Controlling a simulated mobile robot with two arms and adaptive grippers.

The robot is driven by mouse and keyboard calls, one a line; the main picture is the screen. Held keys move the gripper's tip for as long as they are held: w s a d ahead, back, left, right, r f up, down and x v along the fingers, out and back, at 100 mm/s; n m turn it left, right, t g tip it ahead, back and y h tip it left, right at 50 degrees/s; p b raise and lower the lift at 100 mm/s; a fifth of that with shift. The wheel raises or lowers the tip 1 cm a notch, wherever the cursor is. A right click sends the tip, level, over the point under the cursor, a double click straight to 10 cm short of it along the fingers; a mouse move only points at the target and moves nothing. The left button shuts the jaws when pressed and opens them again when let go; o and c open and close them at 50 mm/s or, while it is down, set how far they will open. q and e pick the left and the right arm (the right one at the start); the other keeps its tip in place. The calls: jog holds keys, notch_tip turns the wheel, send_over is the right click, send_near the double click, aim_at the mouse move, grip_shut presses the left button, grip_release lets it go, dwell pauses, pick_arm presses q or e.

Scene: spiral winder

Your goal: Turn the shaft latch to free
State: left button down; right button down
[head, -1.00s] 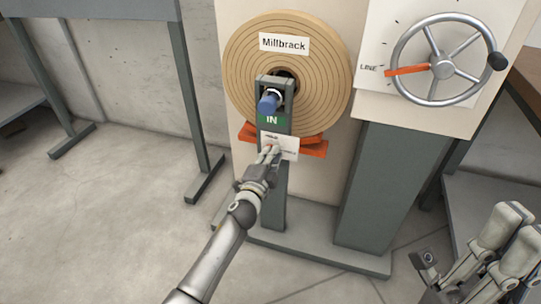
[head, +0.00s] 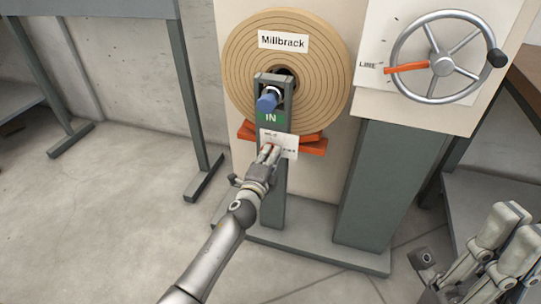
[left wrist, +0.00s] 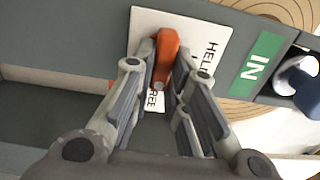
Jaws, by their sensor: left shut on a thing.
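The orange shaft latch (left wrist: 166,52) shows in the left wrist view on a white plate (left wrist: 200,28). The plate's lettering is partly covered; it reads in part "HEL" on one side and "REE" on another. My left gripper (left wrist: 164,64) is shut on the latch, with one finger on each side of it. In the head view, my left gripper (head: 269,153) is at the white plate (head: 290,148) below the green "IN" label (head: 271,118), and its fingers mostly hide the latch. My right gripper (head: 480,255) is at the lower right, away from the stand; its jaw opening is unclear.
The "Millbrack" roll (head: 320,75) sits behind the grey post, with a blue-ended shaft (head: 267,101) at its centre. Orange supports (head: 313,147) are under the roll. A handwheel (head: 443,66) with an orange pointer is at the upper right. The floor at left is clear.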

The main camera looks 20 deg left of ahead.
pick_arm(q)
jog(key=shift+f, duration=0.1)
jog(key=c, duration=1.4)
grip_release()
jog(key=shift+c, duration=0.2)
jog(key=s, duration=1.2)
jog(key=shift+a, duration=0.15)
